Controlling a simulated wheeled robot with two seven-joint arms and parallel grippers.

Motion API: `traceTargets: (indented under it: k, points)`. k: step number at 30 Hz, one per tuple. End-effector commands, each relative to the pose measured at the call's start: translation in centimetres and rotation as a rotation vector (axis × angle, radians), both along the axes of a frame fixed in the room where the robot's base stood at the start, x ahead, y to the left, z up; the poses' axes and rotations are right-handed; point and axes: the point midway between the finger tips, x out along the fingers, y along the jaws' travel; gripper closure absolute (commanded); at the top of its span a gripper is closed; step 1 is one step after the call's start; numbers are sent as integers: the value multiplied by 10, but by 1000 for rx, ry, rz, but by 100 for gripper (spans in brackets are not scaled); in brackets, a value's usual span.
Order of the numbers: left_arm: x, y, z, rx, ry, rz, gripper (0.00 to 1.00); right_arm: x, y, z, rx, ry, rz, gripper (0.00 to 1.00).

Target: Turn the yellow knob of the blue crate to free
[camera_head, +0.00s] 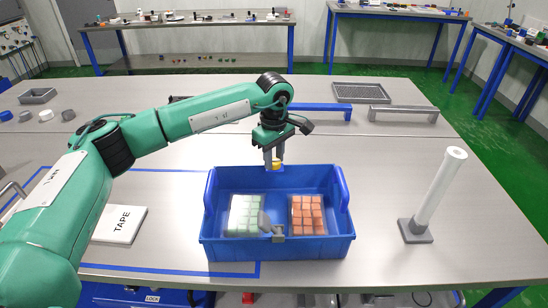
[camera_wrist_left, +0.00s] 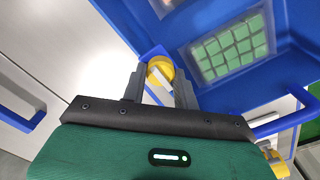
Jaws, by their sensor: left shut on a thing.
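The blue crate (camera_head: 322,246) stands on the table in front of me and holds a pale green gridded block (camera_head: 245,213) and an orange one (camera_head: 306,214). The yellow knob (camera_head: 275,166) is at the crate's far wall. It shows larger in the left wrist view (camera_wrist_left: 160,70), with a white bar across its face. My left gripper (camera_head: 274,158) comes down over the far wall and is shut on the yellow knob, one finger on each side. In the left wrist view my left gripper (camera_wrist_left: 160,88) partly hides the knob. My right gripper does not show.
A white upright roll on a grey base (camera_head: 415,232) stands right of the crate. A white TAPE block (camera_head: 120,224) lies to the left. A blue bar handle (camera_head: 320,107) and a grey one (camera_head: 403,109) are behind. Clear table lies between crate and roll.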

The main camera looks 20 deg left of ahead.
Motion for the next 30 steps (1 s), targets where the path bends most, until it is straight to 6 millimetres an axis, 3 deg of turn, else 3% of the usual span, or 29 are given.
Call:
traceTargets:
  k: [7,8,11,22,26,30]
  points:
    - [0,0,0,0,-1,-1,93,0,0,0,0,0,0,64]
    - [0,0,0,0,-1,-1,64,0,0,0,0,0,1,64]
    - [0,0,0,0,-1,-1,48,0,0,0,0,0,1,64]
    - [1,0,7,-1,-3,0,48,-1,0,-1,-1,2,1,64]
    - [1,0,26,-1,-5,0,48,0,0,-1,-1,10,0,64]
    - [1,-1,58,-1,-6,0,48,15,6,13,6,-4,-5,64]
